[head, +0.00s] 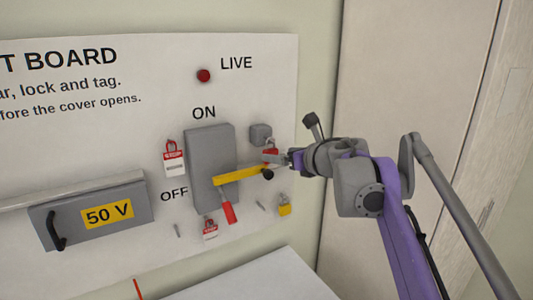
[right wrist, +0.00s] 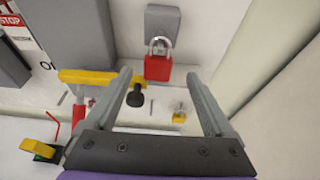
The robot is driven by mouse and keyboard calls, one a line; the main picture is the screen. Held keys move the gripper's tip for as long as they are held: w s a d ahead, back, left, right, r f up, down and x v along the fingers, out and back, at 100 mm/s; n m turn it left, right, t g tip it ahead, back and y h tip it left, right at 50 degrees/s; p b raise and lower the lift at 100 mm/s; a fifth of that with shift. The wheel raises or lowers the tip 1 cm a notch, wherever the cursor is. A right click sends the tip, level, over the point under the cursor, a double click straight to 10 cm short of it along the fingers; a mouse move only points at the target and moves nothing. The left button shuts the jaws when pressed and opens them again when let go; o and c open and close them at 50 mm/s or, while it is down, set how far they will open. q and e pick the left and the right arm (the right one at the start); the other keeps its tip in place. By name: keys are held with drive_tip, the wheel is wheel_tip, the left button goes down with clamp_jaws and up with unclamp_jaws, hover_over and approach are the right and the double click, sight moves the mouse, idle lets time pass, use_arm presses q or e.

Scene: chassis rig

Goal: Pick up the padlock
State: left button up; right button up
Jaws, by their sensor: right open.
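A red padlock (right wrist: 157,68) with a metal shackle shows in the right wrist view, in front of a grey block (right wrist: 162,20); it also shows in the head view (head: 270,155). My right gripper (head: 286,158) is open, with its fingers pointing at the board. In the right wrist view the red padlock appears beyond the fingertips (right wrist: 159,76), between them in the picture; I cannot tell whether they touch it. A smaller yellow padlock (head: 284,206) hangs lower on the board. My left gripper is not in view.
A yellow lever (head: 240,174) with a dark knob projects from the grey switch box (head: 209,150), just left of my right gripper. Red-and-white tags (head: 175,160) hang near the box. A 50 V cover (head: 100,212) is at lower left. A white surface (head: 250,282) lies below.

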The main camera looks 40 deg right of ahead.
sight(273, 153)
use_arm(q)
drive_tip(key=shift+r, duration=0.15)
use_arm(e)
drive_tip(key=x, duration=0.3)
drive_tip(key=shift+w, duration=0.25)
drive_tip(key=x, duration=0.5)
drive_tip(key=shift+w+f+p, duration=0.1)
drive_tip(key=shift+w+p, duration=0.25)
drive_tip(key=shift+p, duration=0.05)
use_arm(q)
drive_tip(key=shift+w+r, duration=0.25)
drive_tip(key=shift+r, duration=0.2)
use_arm(e)
drive_tip(key=shift+s, duration=0.1)
drive_tip(key=shift+a, duration=0.1)
drive_tip(key=shift+c, duration=0.7)
clamp_jaws()
